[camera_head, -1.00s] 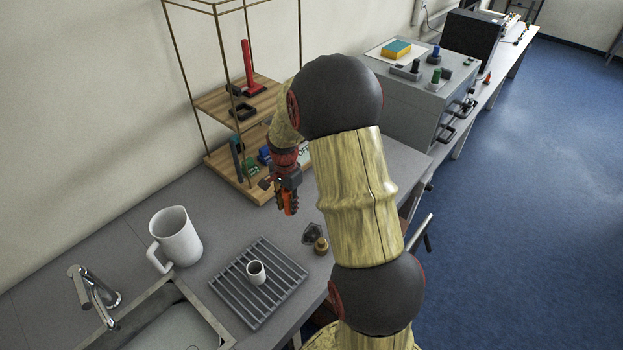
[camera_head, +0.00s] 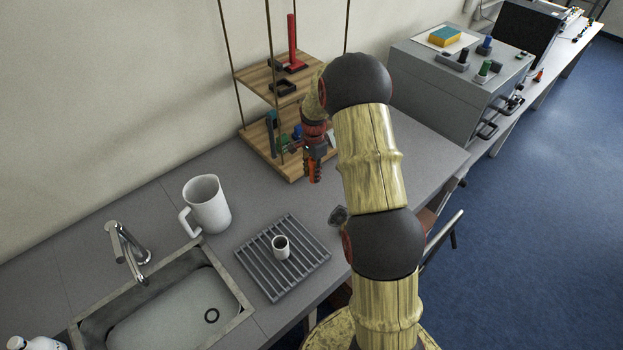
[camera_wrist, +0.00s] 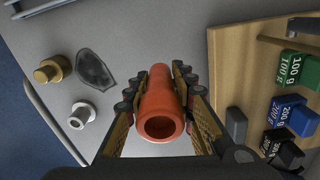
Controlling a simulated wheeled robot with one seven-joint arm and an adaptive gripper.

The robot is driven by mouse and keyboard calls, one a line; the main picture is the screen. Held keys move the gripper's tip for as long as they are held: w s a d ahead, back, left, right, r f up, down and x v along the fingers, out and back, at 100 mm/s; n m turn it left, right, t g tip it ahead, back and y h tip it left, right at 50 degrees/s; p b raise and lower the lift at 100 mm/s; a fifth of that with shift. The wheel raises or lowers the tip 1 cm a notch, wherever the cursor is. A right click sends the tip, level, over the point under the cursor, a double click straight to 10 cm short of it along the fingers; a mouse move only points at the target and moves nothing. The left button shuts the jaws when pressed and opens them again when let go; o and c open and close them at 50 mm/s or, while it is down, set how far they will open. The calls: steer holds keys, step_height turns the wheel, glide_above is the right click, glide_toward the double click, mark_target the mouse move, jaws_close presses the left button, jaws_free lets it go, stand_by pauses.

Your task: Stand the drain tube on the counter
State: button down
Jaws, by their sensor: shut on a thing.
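The drain tube is an orange-red hollow tube (camera_wrist: 158,105) in the wrist view, with its open end toward the camera. My gripper (camera_wrist: 160,78) is shut on it, with a finger along each side. In the head view my gripper (camera_head: 315,172) points down near the front of the wooden shelf, with a bit of orange (camera_head: 316,168) showing between its fingers. The grey counter (camera_head: 150,205) lies below. I cannot tell whether the tube's far end touches the counter.
The wooden shelf (camera_head: 255,142) holds several labelled weights, including a green one (camera_wrist: 297,72). A brass fitting (camera_wrist: 53,69), a dark shield-shaped piece (camera_wrist: 94,69) and a pale ring (camera_wrist: 81,115) lie nearby. A rack with a cup (camera_head: 281,247), a white jug (camera_head: 207,204) and a sink stand left.

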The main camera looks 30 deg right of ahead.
steer(key=w+f, duration=0.1)
steer(key=f, duration=0.1)
steer(key=w+d+f, duration=0.1)
steer(key=w+f, duration=0.1)
steer(key=shift+w+d+f, duration=0.1)
steer(key=shift+w+f, duration=0.1)
steer(key=shift+f, duration=1.4)
steer(key=shift+f, duration=0.2)
steer(key=c, duration=1.5)
jaws_free()
steer(key=shift+r, duration=0.15)
